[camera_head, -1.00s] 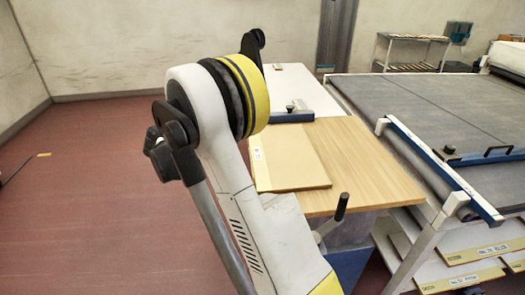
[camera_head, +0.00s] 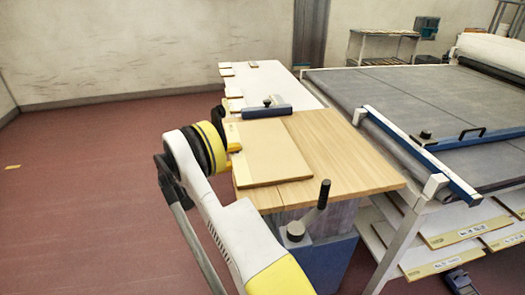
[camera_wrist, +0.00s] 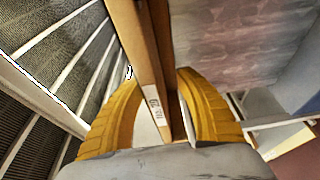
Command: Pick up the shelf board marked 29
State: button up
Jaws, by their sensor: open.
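A flat tan shelf board (camera_head: 268,155) lies on the wooden-topped table (camera_head: 345,150), its left edge at the table's left side. My gripper (camera_head: 233,148) is at that left edge, partly hidden by my own wrist. In the wrist view my gripper's yellow fingers (camera_wrist: 160,85) are open, one on each side of a board edge (camera_wrist: 148,50). That edge carries a white label (camera_wrist: 154,104) with dark marks, possibly 29, seen sideways. I cannot tell whether either finger touches the board.
A blue clamp-like fixture (camera_head: 265,111) stands behind the board. A black-handled crank (camera_head: 322,195) rises at the table's front. A grey conveyor bed (camera_head: 420,90) with a blue rail (camera_head: 415,150) is at right, with labelled boards (camera_head: 465,235) below.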

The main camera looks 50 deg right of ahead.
aim_at(248, 146)
jog(key=b+x, duration=0.1)
jog(key=x, duration=0.2)
jog(key=b+x, duration=0.1)
jog(key=x, duration=0.1)
jog(key=shift+w+r+b, duration=0.1)
jog(key=shift+r+b, duration=0.2)
jog(key=shift+r, duration=0.05)
grip_shut()
jog(key=shift+r, duration=0.1)
